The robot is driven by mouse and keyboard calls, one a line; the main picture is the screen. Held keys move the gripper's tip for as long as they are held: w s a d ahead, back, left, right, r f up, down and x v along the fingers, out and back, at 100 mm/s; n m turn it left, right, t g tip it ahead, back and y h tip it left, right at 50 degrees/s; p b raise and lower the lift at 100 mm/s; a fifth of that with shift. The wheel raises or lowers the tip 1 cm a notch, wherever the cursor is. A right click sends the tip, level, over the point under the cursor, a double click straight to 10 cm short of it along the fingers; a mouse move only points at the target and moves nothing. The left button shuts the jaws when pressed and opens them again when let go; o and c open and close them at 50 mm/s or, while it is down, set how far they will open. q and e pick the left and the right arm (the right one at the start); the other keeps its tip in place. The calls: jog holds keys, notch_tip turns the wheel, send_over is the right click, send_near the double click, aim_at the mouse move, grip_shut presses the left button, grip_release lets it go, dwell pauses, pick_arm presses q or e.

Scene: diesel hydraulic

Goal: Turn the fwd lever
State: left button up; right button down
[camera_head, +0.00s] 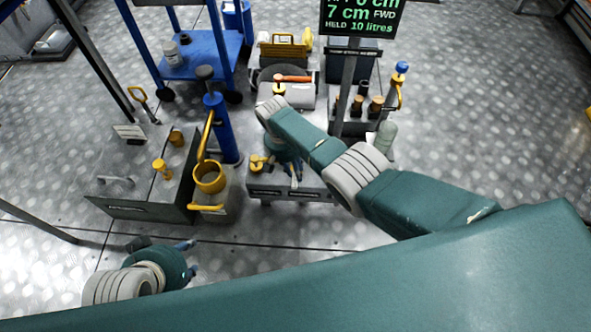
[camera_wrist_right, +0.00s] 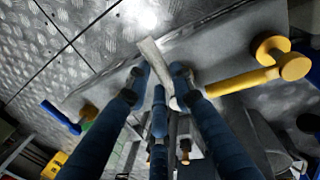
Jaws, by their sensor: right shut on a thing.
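My right gripper (camera_head: 291,174) is over a low grey box (camera_head: 318,190) at the middle of the head view. In the right wrist view its blue fingers (camera_wrist_right: 158,80) are closed around the lower end of a pale grey bar (camera_wrist_right: 150,50), perhaps the fwd lever; the fingers partly hide it and I read no label. A yellow handle with round knobs (camera_wrist_right: 240,83) is just right of the fingers. It also shows in the head view (camera_head: 260,163), left of the gripper. My left gripper (camera_head: 190,256) is at the lower left, fingers apart, empty and away from the controls.
A blue cylinder with a yellow handle (camera_head: 220,130) stands left of my right gripper. A grey cabinet (camera_head: 140,208) is further left. A blue cart (camera_head: 200,60) stands behind.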

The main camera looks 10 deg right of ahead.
jog(key=c, duration=1.5)
grip_release()
jog(key=shift+r, duration=0.1)
jog(key=r, duration=0.4)
jog(key=a+r, duration=0.1)
jog(key=r, duration=0.2)
jog(key=a+r, duration=0.1)
jog(key=r, duration=0.3)
jog(key=shift+w+a+r, duration=0.15)
jog(key=shift+w+r, duration=0.2)
jog(key=shift+w, duration=0.05)
